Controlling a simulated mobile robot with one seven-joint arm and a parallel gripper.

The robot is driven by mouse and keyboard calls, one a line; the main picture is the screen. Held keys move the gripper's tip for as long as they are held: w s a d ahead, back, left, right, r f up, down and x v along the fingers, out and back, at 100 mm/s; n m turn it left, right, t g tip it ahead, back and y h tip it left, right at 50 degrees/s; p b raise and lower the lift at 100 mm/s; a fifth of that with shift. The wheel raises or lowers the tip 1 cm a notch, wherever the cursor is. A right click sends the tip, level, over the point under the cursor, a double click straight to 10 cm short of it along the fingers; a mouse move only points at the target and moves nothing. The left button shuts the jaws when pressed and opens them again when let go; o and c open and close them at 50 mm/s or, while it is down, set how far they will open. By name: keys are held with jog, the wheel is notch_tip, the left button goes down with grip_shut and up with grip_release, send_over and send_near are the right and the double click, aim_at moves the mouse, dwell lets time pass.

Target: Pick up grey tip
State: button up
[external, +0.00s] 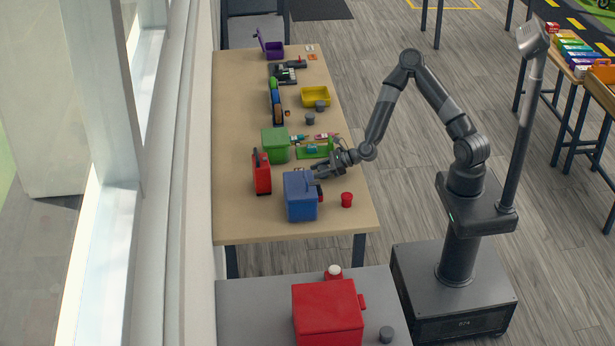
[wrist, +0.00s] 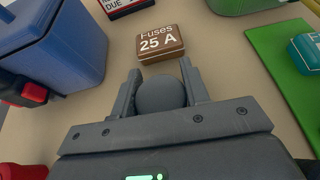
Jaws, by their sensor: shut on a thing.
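A grey rounded piece (wrist: 160,97), which looks like the grey tip, sits between the two fingers of my gripper (wrist: 160,88) in the wrist view. My gripper is shut on it, and only its domed top shows. In the external view my gripper (external: 328,168) is low over the wooden table, just right of the blue box (external: 300,196). The grey piece cannot be made out there. A brown box marked "Fuses 25 A" (wrist: 160,43) lies just beyond the fingertips in the wrist view.
The blue box (wrist: 52,45) stands close on the left. A green board (wrist: 280,65) with a teal box (wrist: 307,50) is on the right. A red cup (external: 347,200), a red case (external: 262,173) and a green bin (external: 275,146) stand nearby. Grey cylinders (external: 309,118) stand farther back.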

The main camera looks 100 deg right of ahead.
aim_at(319, 167)
jog(key=shift+r, duration=0.5)
jog(key=r, duration=0.3)
jog(key=shift+s+d+r, duration=0.2)
jog(key=shift+d+r, duration=0.05)
jog(key=s+d+r, duration=0.6)
jog(key=s+d, duration=0.1)
jog(key=d, duration=0.1)
jog(key=shift+s+d+r, duration=0.15)
jog(key=shift+r, duration=0.1)
